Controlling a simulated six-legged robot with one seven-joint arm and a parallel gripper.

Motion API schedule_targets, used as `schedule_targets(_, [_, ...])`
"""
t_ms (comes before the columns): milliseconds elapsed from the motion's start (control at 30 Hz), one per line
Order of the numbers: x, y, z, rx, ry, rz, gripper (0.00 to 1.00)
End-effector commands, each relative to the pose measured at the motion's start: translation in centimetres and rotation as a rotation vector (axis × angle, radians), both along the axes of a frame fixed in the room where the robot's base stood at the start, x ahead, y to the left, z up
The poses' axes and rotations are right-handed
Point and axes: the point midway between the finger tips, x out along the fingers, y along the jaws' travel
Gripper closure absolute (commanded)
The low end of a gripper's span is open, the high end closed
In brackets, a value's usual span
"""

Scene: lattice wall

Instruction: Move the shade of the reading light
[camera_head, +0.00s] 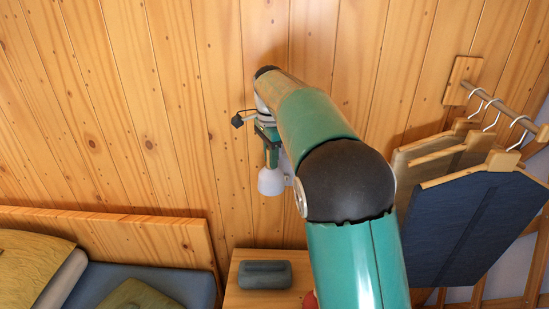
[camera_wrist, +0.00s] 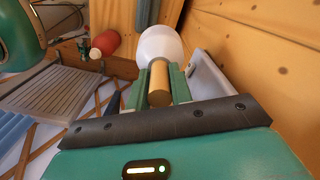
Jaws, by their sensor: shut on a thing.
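The reading light's white shade (camera_head: 271,181) hangs in front of the plank wall in the head view, below my gripper (camera_head: 271,150). My arm hides part of the light and its mount. In the wrist view the rounded white shade (camera_wrist: 160,43) is just beyond my green fingers (camera_wrist: 160,86). A wooden cylinder (camera_wrist: 159,84), which looks joined to the shade, sits between the fingers, and they are shut on it. A pale grey bracket-like part (camera_wrist: 207,72) stands beside the right finger, close to the wall.
A wooden bedside top (camera_head: 236,295) below carries a grey box (camera_head: 265,274). A bed with pillows (camera_head: 40,262) and a wooden headboard (camera_head: 150,240) is at left. Garments on hangers (camera_head: 475,215) hang at right. A red rounded object (camera_wrist: 105,42) shows in the wrist view.

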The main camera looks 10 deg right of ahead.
Motion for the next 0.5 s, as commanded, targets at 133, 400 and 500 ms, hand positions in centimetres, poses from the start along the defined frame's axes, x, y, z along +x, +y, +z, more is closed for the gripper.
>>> schedule_targets(133, [0.61,0.26,0.16,0.000,-0.006,-0.107,1.00])
schedule_targets(400, [1.18,0.44,0.15,0.000,-0.005,-0.236,1.00])
schedule_targets(500, [1.27,0.45,0.16,0.000,-0.005,-0.260,1.00])
